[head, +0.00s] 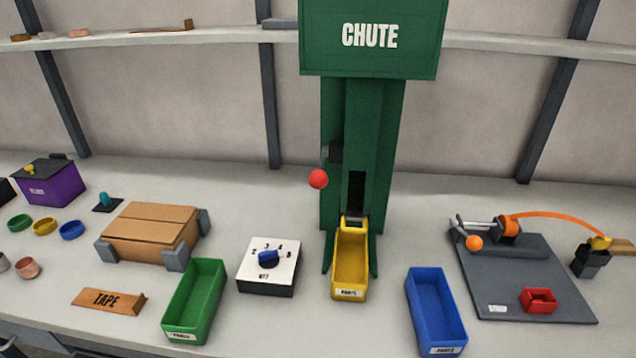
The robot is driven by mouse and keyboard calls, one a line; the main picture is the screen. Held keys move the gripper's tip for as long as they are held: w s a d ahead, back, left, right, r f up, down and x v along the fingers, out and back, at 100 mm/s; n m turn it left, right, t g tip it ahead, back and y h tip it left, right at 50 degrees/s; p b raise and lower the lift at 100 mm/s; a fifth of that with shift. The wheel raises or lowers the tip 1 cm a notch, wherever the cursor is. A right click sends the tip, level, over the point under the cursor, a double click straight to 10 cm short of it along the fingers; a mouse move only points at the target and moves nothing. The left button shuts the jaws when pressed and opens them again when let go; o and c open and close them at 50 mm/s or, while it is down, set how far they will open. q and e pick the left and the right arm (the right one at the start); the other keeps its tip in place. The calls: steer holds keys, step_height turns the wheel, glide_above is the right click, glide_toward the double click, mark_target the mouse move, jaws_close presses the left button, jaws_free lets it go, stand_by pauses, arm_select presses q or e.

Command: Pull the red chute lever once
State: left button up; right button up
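The green chute (372,140) stands upright at the back middle of the bench, with a box-like top marked CHUTE. The red chute lever (318,179) shows as a round red knob on the chute's left side, by a dark bracket (335,151). A yellow bin (350,262) sits at the foot of the chute, below its dark opening, and looks empty. Neither of my grippers shows in the head view.
A green bin (195,300), a white dial box (269,266) and a blue bin (436,308) stand in front. A cardboard box (150,228) is at left. A grey board (520,270) with an orange-knobbed device is at right.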

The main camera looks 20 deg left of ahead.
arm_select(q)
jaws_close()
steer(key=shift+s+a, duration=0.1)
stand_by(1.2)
